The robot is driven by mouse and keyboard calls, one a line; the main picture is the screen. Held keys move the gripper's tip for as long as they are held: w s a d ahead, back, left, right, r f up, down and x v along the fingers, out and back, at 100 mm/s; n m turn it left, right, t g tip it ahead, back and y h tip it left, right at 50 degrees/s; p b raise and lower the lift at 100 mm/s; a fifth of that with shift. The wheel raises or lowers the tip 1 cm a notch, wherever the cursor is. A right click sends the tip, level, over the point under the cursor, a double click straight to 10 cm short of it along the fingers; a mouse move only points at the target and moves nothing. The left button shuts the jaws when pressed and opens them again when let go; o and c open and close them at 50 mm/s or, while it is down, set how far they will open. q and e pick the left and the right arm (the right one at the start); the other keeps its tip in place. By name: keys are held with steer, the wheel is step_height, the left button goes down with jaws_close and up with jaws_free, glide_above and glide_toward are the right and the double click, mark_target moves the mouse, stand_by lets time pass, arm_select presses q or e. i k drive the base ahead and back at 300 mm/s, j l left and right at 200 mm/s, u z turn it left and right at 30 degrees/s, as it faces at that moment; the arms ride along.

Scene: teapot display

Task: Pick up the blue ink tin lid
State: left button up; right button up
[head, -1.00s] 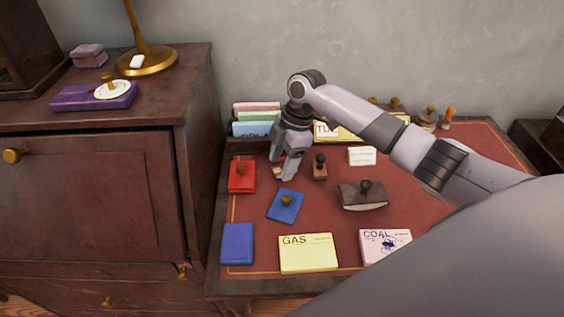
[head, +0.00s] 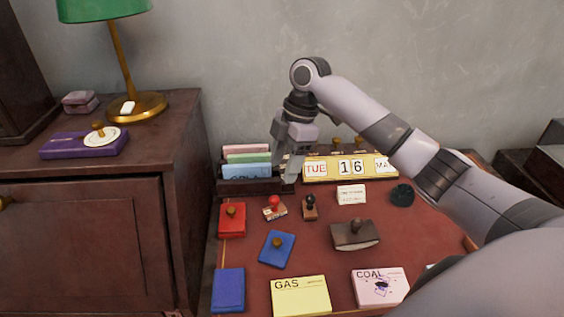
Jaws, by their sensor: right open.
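The blue ink tin lid (head: 277,249), a flat blue square with a small brass knob, lies at an angle on the red desk top in the head view. A plain blue tin (head: 228,290) without a knob lies at the desk's front left. My right gripper (head: 290,172) is open and empty, pointing down above the back left of the desk, behind the lid and apart from it. My left gripper is not in view.
A red tin (head: 232,220) with a knob, a red-topped stamp (head: 274,208), a small dark stamp (head: 310,208) and a blotter (head: 354,235) surround the lid. GAS (head: 300,297) and COAL (head: 380,288) pads lie in front. A card rack (head: 250,184) and date display (head: 345,168) stand behind.

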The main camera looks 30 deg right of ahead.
mark_target(276, 253)
steer(key=k, duration=1.5)
